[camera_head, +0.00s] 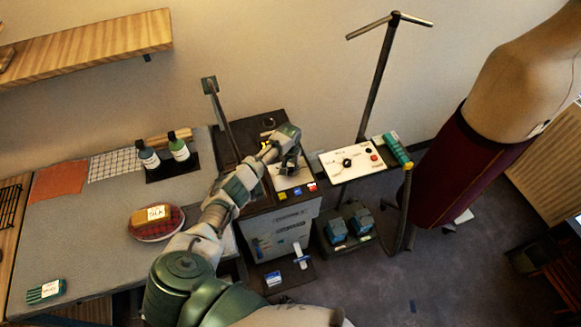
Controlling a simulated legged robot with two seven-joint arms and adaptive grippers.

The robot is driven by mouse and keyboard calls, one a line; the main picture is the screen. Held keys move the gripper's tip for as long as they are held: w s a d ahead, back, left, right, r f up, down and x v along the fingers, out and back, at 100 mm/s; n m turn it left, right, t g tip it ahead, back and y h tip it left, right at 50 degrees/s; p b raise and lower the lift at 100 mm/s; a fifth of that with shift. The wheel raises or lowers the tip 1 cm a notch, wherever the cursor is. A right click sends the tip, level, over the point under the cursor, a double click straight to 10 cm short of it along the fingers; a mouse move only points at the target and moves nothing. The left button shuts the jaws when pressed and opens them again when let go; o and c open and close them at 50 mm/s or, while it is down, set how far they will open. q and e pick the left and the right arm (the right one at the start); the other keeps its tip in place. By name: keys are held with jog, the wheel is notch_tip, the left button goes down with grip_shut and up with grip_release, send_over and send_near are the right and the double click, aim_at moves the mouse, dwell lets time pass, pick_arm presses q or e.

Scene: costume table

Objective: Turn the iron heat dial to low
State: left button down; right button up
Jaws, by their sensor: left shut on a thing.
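My left gripper (287,168) points down over a small white panel (284,182) on a dark stand beside the table. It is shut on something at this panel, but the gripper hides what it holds. No dial shows clearly on this panel. A second white panel (335,174) to the right carries a black dial (347,162) with small labels around it, too small to read. The gripper is apart from that dial. My right gripper is not in view.
A dark post (376,82) rises behind the right panel, and a dress form (480,150) stands at right. Two bottles (179,149) and a round plaid cushion (155,223) are on the grey tabletop (95,225).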

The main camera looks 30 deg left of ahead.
aim_at(290, 168)
pick_arm(q)
jog(key=shift+w+r, duration=0.1)
dwell(0.3)
jog(key=c, duration=0.8)
grip_release()
jog(key=shift+a, duration=0.1)
notch_tip(290, 168, up, 12)
jog(key=shift+f, duration=0.2)
jog(key=shift+a, duration=0.15)
